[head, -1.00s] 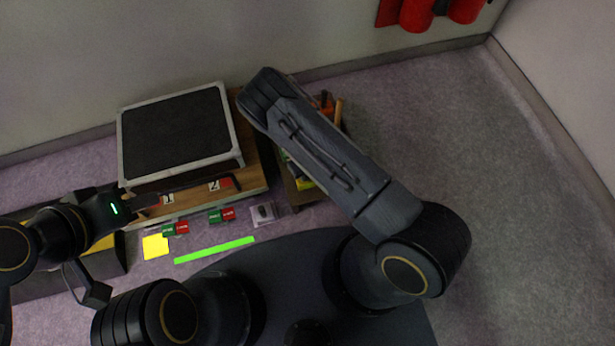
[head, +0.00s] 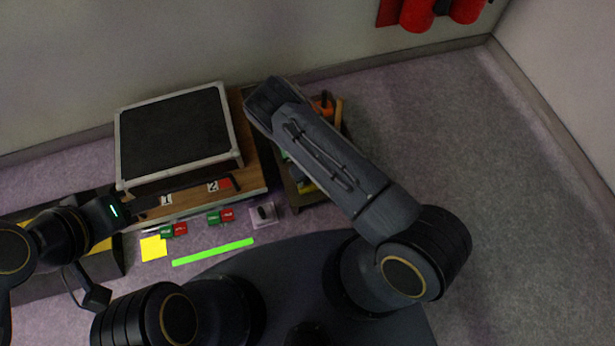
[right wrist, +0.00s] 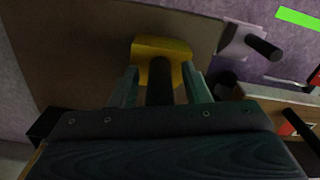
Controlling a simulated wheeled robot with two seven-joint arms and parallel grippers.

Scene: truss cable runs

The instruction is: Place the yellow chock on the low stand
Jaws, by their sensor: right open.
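The yellow chock (right wrist: 160,48) with a dark handle lies in front of my right gripper (right wrist: 160,74) in the right wrist view. The gripper's fingers are open, one on each side of the handle; contact is unclear. The chock is over a flat brown surface (right wrist: 90,60); whether it rests there is unclear. In the head view, my right forearm hides the right gripper. A yellow patch (head: 306,187) beside it may be the chock. My left gripper (head: 145,205) is at the left, its jaws unclear. A low black-topped platform (head: 121,150) with a silver rim stands behind; I cannot tell whether it is the low stand.
A wooden bench (head: 255,165) with number labels carries the platform. A small switch box (head: 263,213), red and green tags (head: 221,217), a yellow square (head: 153,247) and a green strip (head: 213,252) lie in front. Open floor (head: 500,180) is at the right.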

